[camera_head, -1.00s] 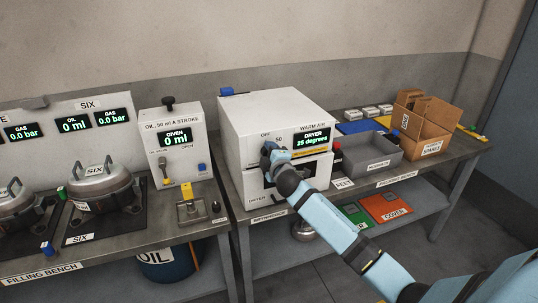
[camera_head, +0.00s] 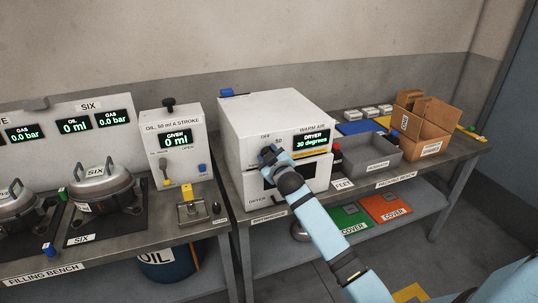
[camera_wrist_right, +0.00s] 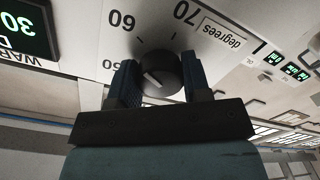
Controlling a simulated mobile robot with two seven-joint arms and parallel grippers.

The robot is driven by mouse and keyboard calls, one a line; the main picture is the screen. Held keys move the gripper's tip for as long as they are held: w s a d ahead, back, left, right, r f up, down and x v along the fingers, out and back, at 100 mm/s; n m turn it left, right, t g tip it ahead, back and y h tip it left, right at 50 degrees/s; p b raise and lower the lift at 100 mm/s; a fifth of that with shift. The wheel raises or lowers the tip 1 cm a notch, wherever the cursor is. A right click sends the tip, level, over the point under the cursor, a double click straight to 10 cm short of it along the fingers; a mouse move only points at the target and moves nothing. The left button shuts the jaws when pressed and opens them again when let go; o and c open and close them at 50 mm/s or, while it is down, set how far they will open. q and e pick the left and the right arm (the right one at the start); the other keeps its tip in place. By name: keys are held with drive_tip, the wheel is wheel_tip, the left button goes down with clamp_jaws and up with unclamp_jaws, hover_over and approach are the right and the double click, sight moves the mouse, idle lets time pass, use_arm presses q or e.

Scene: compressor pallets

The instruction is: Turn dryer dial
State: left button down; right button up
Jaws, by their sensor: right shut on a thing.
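The dryer (camera_head: 275,118) is a white box on the bench, with a green display (camera_head: 311,141) reading 30 degrees. My right gripper (camera_head: 270,156) is at the left part of its front and hides the dial in the head view. In the right wrist view the dark round dial (camera_wrist_right: 160,72) sits between the two fingers of the gripper (camera_wrist_right: 160,85), which is shut on it. A pale pointer line shows on the dial's face. Marks 60 and 70 and the word degrees are printed around it. My left gripper is not in view.
An oil dispenser (camera_head: 176,143) and lidded pots (camera_head: 101,189) stand on the left bench. A grey tray (camera_head: 372,151) and cardboard boxes (camera_head: 423,124) stand to the right of the dryer. Green (camera_head: 350,217) and red (camera_head: 386,207) covers lie on the lower shelf.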

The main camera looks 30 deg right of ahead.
idle(0.5)
drive_tip(key=o, duration=0.9)
drive_tip(key=shift+o, duration=0.2)
drive_tip(key=b+v, duration=0.1)
drive_tip(key=v, duration=1.3)
